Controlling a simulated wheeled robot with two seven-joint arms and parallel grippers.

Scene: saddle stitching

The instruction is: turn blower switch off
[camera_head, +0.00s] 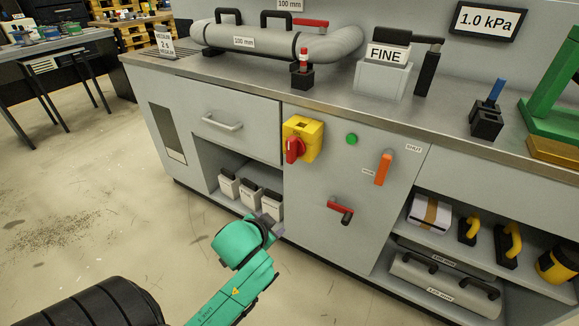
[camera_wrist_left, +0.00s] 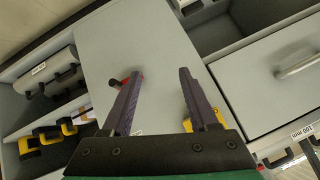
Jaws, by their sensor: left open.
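A yellow switch box (camera_head: 313,139) with a red rotary knob (camera_head: 293,149) is mounted on the grey cabinet front (camera_head: 325,178), left of a green button (camera_head: 351,139). In the left wrist view, yellow parts (camera_wrist_left: 188,124) that look like this box show behind one finger; the knob is hidden there. My left gripper (camera_head: 271,211) is below and left of the box, in front of the cabinet and apart from the knob. In the left wrist view its two dark fingers (camera_wrist_left: 159,79) are spread with nothing between them. My right gripper is not in view.
An orange lever (camera_head: 383,168) and a red handle with a black grip (camera_head: 341,211) stick out right of the box. An open shelf with white containers (camera_head: 249,192) lies left, below a drawer (camera_head: 235,123). The floor in front is clear.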

